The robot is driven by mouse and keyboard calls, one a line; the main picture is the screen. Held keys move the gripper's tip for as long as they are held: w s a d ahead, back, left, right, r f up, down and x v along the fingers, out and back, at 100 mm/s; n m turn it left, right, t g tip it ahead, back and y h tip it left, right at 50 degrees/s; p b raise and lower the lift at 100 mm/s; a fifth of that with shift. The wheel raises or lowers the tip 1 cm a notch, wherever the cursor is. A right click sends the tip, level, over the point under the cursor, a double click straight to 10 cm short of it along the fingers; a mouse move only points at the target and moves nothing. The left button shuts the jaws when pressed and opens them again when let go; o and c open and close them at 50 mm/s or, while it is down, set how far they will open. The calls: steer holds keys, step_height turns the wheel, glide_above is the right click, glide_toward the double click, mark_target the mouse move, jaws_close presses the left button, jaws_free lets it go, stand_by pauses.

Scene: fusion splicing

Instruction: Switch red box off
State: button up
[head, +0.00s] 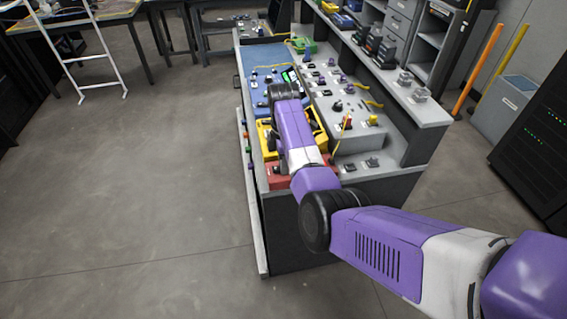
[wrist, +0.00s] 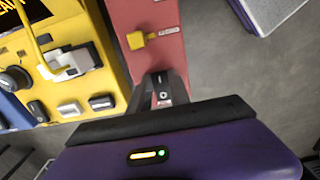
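The red box (head: 274,174) sits at the near end of the bench in the head view, partly covered by my arm. In the wrist view the red box (wrist: 142,16) runs down from the top centre, with a yellow switch-like part (wrist: 138,40) and a small pale label on it. My gripper (wrist: 161,78) is over the lower part of the red box. Its dark fingers are close together, with a small dark and pale part showing between them. I cannot tell whether they touch or grip it. In the head view the fingertips are hidden.
A yellow box (wrist: 75,55) with a black knob, several switches and a yellow cable lies left of the red box in the wrist view. The bench's raised shelf (head: 400,110) with small devices stands to the right in the head view. The floor (head: 130,190) left of the bench is clear.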

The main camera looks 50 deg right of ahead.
mark_target(274, 169)
jaws_close()
steer(key=shift+w+a+r+g+h+p, duration=0.1)
steer(key=shift+a+r+g+h+p, duration=0.1)
steer(key=shift+g+h+p, duration=0.15)
steer(key=shift+w+a+g+h, duration=0.15)
steer(key=shift+g+h, duration=0.5)
steer(key=shift+h, duration=0.4)
steer(key=o, duration=0.7)
jaws_free()
steer(key=shift+o, duration=0.2)
steer(key=shift+v, duration=3.9)
